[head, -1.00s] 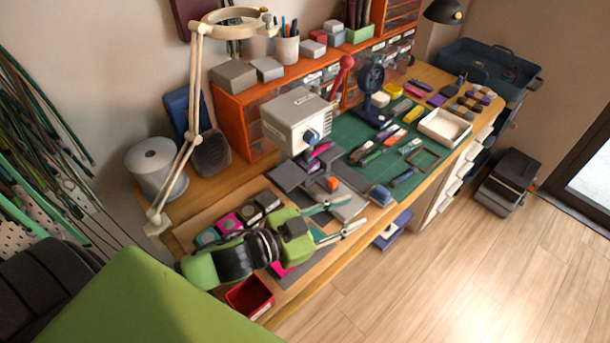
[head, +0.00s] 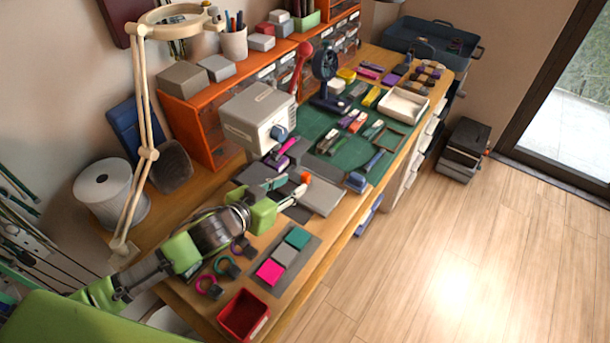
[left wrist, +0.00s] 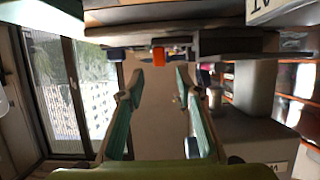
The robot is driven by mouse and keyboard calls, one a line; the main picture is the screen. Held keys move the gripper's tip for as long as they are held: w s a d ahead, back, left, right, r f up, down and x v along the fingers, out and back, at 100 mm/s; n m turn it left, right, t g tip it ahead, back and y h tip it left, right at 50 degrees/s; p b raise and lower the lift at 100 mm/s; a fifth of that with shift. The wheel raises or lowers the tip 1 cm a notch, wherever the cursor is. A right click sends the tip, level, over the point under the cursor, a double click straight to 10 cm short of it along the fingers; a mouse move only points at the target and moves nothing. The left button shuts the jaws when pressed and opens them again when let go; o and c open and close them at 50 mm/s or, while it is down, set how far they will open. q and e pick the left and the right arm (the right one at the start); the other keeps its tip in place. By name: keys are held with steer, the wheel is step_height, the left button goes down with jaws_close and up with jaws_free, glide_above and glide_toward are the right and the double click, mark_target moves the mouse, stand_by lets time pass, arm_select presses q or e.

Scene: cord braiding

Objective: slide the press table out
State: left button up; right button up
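The press (head: 258,118) is a light grey box with a red-knobbed lever (head: 303,50). Its press table (head: 323,199) is a flat grey plate low at its front, with an orange knob (head: 305,177) at the near side. My left gripper (head: 288,187) is open and empty, its two fingers spread and pointing at the knob. In the left wrist view, the orange knob (left wrist: 158,54) shows beyond and between the fingertips (left wrist: 161,78), apparently apart from them. My right gripper is not in view.
A red bin (head: 243,315) and a mat with pink, grey and teal squares (head: 283,257) lie at the bench's near end. A lamp arm (head: 147,155) stands behind my left arm. A green cutting mat (head: 338,166) with tools lies beyond the press.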

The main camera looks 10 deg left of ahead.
mark_target(303, 178)
arm_select(q)
steer(key=x, duration=0.7)
steer(key=shift+w+d, duration=0.1)
steer(key=shift+w, duration=0.05)
steer(key=shift+w+d+f, duration=0.1)
steer(key=shift+w+d, duration=0.05)
steer(key=shift+w, duration=0.05)
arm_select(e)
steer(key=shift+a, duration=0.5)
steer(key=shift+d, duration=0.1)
arm_select(q)
jaws_close()
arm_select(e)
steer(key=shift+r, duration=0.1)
